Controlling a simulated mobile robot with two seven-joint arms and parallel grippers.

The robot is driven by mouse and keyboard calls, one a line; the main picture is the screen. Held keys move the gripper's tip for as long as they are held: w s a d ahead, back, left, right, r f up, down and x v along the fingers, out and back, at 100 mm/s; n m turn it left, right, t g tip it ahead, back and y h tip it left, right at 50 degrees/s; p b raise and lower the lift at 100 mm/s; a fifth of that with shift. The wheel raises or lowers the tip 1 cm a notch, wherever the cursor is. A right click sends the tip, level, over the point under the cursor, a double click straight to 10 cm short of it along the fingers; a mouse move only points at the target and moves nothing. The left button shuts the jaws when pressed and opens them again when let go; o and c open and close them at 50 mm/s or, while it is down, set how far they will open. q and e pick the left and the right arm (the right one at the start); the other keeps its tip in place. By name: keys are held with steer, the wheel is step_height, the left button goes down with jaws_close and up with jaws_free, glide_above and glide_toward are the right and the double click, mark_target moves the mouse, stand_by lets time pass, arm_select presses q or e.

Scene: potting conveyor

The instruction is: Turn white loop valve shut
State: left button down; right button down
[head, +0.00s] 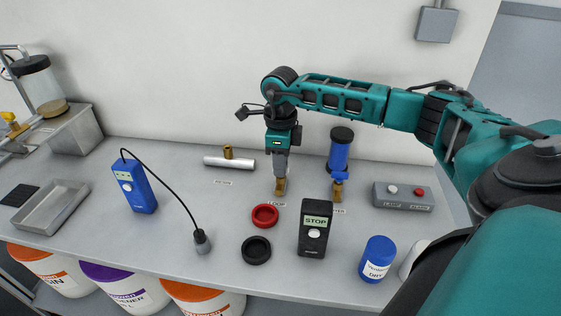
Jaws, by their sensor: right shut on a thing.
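The loop valve stands on the grey bench behind the LOOP label (277,204). Its brass body (280,188) shows below my right gripper (281,172). My right gripper points straight down and is shut on the valve's top. The white handle is mostly hidden between the fingers, so I cannot tell its angle. My left gripper is not in view.
A blue-handled valve (339,178) with a blue cylinder (339,152) stands to the right. A silver pipe piece (230,162) lies to the left. In front are a red ring (265,216), a black ring (256,250) and a STOP device (315,230).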

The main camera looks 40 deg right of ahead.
stand_by(0.3)
steer(key=c, duration=1.2)
jaws_free()
steer(key=shift+r, duration=0.1)
step_height(320, 180, up, 13)
steer(key=shift+f+p, duration=0.1)
steer(key=shift+p, duration=0.25)
